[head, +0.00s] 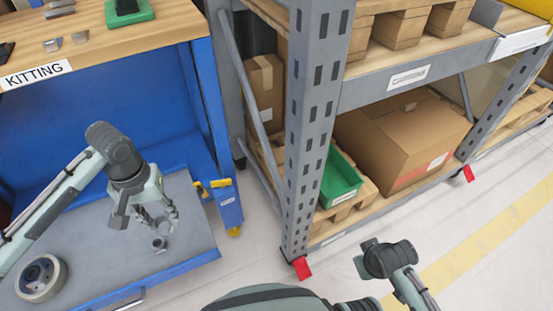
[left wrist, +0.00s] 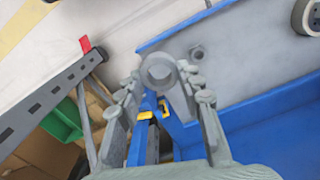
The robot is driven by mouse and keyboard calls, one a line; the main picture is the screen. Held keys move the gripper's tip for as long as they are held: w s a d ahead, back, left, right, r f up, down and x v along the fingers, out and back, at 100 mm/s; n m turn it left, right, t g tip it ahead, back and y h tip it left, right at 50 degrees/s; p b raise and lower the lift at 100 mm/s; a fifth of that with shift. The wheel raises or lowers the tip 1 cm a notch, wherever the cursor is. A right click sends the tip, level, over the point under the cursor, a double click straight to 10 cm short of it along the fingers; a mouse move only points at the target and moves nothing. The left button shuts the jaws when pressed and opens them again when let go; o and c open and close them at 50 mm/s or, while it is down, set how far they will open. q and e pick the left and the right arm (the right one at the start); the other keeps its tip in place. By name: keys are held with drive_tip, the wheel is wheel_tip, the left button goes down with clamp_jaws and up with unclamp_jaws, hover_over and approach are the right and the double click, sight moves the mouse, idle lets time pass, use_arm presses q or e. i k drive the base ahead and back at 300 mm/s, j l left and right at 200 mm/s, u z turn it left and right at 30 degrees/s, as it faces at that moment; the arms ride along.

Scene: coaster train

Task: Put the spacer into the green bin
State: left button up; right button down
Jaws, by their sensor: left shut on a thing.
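The spacer (left wrist: 158,70) is a grey ring held between the fingertips of my left gripper (left wrist: 165,82) in the left wrist view. In the head view my left gripper (head: 157,214) hangs above the grey top of the blue cart, shut on the spacer, which is small and partly hidden by the fingers there. The green bin (head: 340,180) stands on the rack's lower shelf, right of the gripper and behind a grey upright. It also shows in the left wrist view (left wrist: 62,120). Part of my right arm shows at the lower right, but its gripper does not.
A small grey nut-like part (head: 159,244) and a tape roll (head: 40,278) lie on the cart top (head: 105,240). The perforated rack upright (head: 312,120) stands between cart and bin. A large cardboard box (head: 400,140) is beside the bin. The kitting bench (head: 150,35) is behind.

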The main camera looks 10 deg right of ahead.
sight(331, 188)
drive_tip(key=l, duration=0.6)
drive_tip(key=k+l+u, duration=0.15)
drive_tip(key=l, duration=1)
drive_tip(key=k+l+u, duration=0.1)
drive_tip(key=l, duration=0.5)
drive_tip(key=k+l+u, duration=0.1)
drive_tip(key=l, duration=0.45)
